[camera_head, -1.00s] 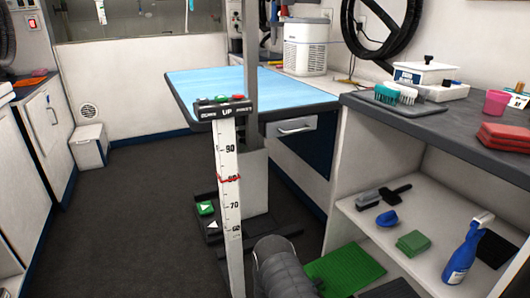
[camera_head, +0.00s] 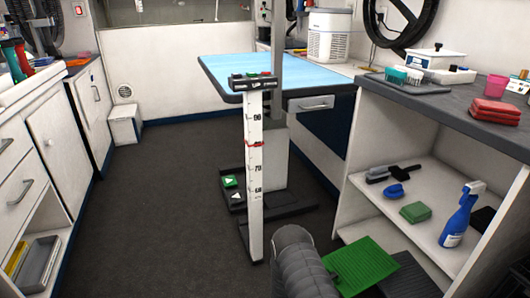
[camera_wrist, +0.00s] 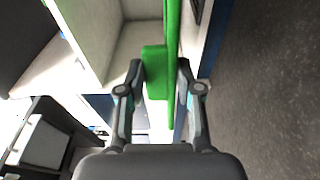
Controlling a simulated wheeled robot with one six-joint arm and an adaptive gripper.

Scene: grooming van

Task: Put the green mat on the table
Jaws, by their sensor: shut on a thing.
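The green mat (camera_head: 366,262) is in front of the low shelf in the head view, beside the end of my arm. In the wrist view the mat (camera_wrist: 173,30) shows edge-on as a thin upright strip, with a thicker green block on its left side. My gripper (camera_wrist: 160,70) is shut on it, with one finger on each side. My arm hides part of the mat in the head view. The table (camera_head: 270,75) has a light blue top with a dark rim and stands farther back, apart from the mat. Its top is bare.
A scale post (camera_head: 254,170) stands between my arm and the table. The shelf unit (camera_head: 375,215) on the right holds brushes, a green sponge (camera_head: 415,212) and a blue spray bottle (camera_head: 461,215). A dark flat thing (camera_head: 410,275) lies beside the mat. The floor at left is free.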

